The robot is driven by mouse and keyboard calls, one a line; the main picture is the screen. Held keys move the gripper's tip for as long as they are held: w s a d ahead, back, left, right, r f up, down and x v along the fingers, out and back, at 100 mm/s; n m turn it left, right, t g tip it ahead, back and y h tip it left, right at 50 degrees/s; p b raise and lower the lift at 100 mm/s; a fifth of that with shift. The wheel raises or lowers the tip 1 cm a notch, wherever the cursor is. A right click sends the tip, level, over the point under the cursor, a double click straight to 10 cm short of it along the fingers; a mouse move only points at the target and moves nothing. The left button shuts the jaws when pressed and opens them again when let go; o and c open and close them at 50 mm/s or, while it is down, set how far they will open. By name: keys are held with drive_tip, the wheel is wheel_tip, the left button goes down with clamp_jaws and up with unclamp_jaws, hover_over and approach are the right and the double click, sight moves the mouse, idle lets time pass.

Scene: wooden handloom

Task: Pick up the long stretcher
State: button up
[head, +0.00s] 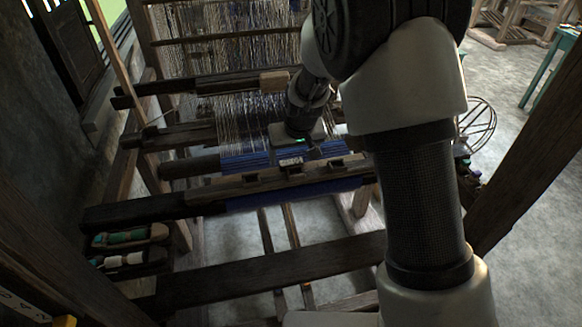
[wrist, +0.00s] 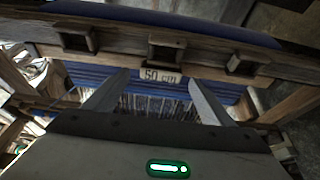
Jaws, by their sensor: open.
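A brown wooden bar (head: 225,187) with several small square brackets lies across the front of the loom, by the blue cloth. It also shows across the top of the wrist view (wrist: 115,42). A white label (wrist: 160,76) reading "50 cm" sits below the middle bracket. I cannot tell whether the long stretcher is this bar or a separate piece at the label. My gripper (head: 296,150) is above the cloth, just behind the bar. In the wrist view my gripper (wrist: 157,78) has its fingers apart, one on each side of the label, with nothing held.
Blue cloth (head: 240,162) and pale warp threads stretch behind the bar. Dark loom beams (head: 275,270) cross in front and behind. Green and white spools (head: 125,238) lie in a holder at the left. A thick post stands at the right. Open floor shows farther right.

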drive_tip(key=shift+x, duration=0.85)
drive_tip(key=shift+c, duration=0.6)
drive_tip(key=c, duration=1.2)
drive_tip(key=shift+o, duration=0.2)
drive_tip(key=shift+r, duration=0.1)
